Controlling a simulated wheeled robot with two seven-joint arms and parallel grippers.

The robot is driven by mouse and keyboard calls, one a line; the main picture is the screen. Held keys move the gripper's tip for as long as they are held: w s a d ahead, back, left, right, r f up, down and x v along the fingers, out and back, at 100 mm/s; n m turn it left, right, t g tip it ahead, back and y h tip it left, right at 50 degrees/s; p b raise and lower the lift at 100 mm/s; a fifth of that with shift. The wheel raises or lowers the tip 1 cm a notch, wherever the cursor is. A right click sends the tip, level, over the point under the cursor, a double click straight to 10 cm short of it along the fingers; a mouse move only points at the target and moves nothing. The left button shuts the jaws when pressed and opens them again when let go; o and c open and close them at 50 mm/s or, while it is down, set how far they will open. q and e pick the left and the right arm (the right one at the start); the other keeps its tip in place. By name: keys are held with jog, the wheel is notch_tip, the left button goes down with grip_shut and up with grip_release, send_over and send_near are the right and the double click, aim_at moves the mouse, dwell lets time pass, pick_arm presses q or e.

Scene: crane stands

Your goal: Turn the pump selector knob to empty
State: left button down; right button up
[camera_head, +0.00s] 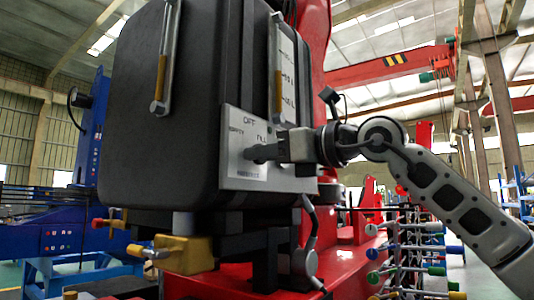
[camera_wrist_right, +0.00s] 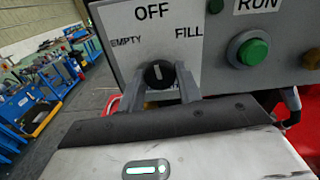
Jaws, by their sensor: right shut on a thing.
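The pump selector knob (camera_wrist_right: 159,73) is round and black with a white pointer line. It sits on a pale label plate (camera_wrist_right: 120,40) marked OFF above, EMPTY at left and FILL at right. The pointer stands nearly upright, toward OFF. My right gripper (camera_wrist_right: 160,84) has a grey finger on each side of the knob and is shut on it. In the head view my right gripper (camera_head: 258,153) reaches the control panel (camera_head: 240,180) from the right, and its fingers hide the knob. My left gripper is in neither view.
A green button (camera_wrist_right: 252,52) under a RUN label is right of the knob. A large black tank (camera_head: 190,100) with level gauges stands above yellow-handled valves (camera_head: 185,254). A rack of colored levers (camera_head: 415,250) is at lower right. Blue machinery (camera_head: 60,220) stands at left.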

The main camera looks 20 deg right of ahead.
pick_arm(q)
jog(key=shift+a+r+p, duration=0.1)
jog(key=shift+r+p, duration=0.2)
jog(key=shift+p, duration=0.45)
pick_arm(e)
jog(key=n, duration=0.7)
jog(key=shift+n, duration=0.4)
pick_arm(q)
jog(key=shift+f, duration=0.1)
pick_arm(e)
jog(key=o, duration=1)
pick_arm(q)
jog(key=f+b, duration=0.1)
jog(key=b, duration=0.2)
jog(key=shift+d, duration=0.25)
pick_arm(e)
jog(key=v, duration=1.6)
